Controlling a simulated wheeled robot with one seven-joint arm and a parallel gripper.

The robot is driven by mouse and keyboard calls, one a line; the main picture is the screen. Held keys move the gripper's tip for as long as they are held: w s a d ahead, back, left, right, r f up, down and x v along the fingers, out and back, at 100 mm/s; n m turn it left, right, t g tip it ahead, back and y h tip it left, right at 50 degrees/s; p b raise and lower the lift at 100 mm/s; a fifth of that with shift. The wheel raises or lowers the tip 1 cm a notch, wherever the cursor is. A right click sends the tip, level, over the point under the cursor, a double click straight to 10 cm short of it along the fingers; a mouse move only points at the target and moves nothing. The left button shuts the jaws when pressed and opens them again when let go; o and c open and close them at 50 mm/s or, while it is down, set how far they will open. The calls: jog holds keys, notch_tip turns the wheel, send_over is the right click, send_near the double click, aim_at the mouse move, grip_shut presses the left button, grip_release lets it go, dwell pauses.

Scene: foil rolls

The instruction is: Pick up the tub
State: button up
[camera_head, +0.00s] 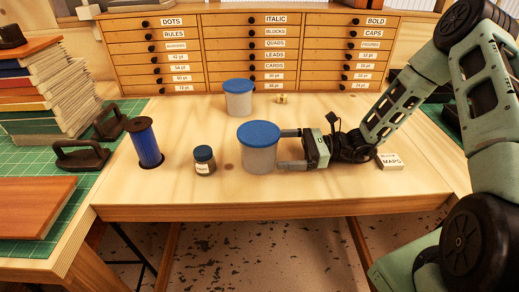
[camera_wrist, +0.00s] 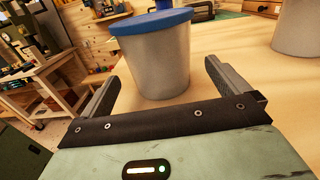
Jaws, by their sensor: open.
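A grey-white tub with a blue lid (camera_head: 259,155) stands upright near the table's front middle. A similar blue-lidded tub (camera_head: 238,102) stands behind it, near the drawers. My gripper (camera_head: 280,149) is open, level, just right of the nearer tub, with its fingertips at that tub's right side. In the wrist view the nearer tub (camera_wrist: 153,62) stands ahead, centred between the spread fingers (camera_wrist: 160,84); I cannot tell whether they touch it. The farther tub (camera_wrist: 297,28) shows at the upper right there.
A small dark jar (camera_head: 204,161) stands left of the nearer tub, and a blue foil roll (camera_head: 147,147) farther left. A small brass piece (camera_head: 282,99) lies behind. A white MAPS block (camera_head: 390,161) lies near my arm. The labelled drawer cabinet (camera_head: 230,47) closes off the back.

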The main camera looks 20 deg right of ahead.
aim_at(257, 150)
jog(key=shift+x, duration=1.1)
jog(key=shift+p+x, duration=0.7)
jog(key=shift+x, duration=1.85)
jog(key=c, duration=0.8)
